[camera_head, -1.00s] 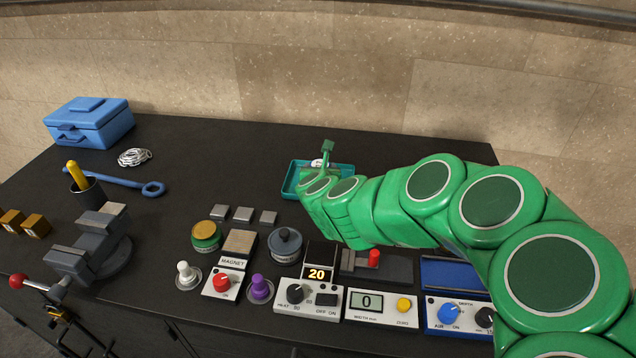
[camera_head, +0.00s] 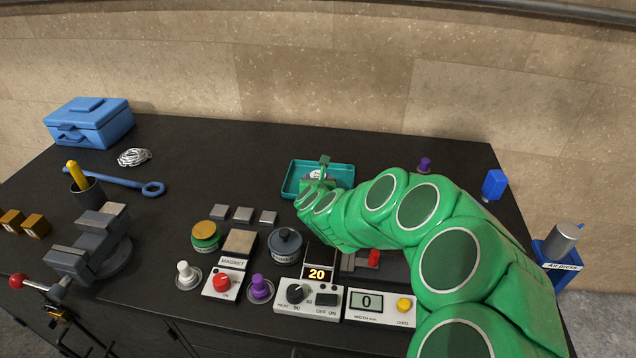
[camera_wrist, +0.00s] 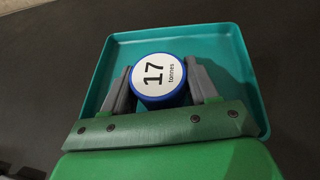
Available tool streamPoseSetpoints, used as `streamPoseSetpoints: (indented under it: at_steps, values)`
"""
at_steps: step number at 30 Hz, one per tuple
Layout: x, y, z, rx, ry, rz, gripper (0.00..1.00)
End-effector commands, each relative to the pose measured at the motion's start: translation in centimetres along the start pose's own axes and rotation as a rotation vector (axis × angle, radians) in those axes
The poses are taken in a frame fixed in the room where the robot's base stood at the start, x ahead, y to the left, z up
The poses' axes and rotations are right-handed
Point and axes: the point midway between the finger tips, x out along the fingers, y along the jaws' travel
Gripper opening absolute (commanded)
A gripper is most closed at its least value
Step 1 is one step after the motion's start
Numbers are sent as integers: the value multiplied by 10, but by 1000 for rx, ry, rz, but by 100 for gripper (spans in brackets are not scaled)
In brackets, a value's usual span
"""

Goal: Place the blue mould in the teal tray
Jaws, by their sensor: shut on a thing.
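The blue mould (camera_wrist: 158,78) is a short round piece with a white top marked "17 tonnes". In the wrist view it sits between the two grey fingers of my gripper (camera_wrist: 160,88), which is shut on it. The teal tray (camera_wrist: 110,55) lies behind and around the mould in that view, so the mould is over or inside the tray. I cannot tell whether it touches the tray floor. In the head view the tray (camera_head: 343,166) is at the back middle of the bench, partly hidden by my arm; the mould is mostly hidden there.
A control row with a digital display (camera_head: 317,274) runs along the bench front. A purple knob (camera_head: 425,165) and a blue block (camera_head: 494,185) stand to the right.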

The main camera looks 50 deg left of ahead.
Motion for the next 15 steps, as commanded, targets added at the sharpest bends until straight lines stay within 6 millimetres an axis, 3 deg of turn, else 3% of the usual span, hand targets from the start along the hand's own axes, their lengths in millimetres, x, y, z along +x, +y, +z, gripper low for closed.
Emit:
streamPoseSetpoints:
  at_steps: [3,14,15]
  values:
    - [3,0,-8,-1,1,-1,20]
    - [4,0,-10,0,0,0,20]
    - [4,0,-10,0,0,0,63]
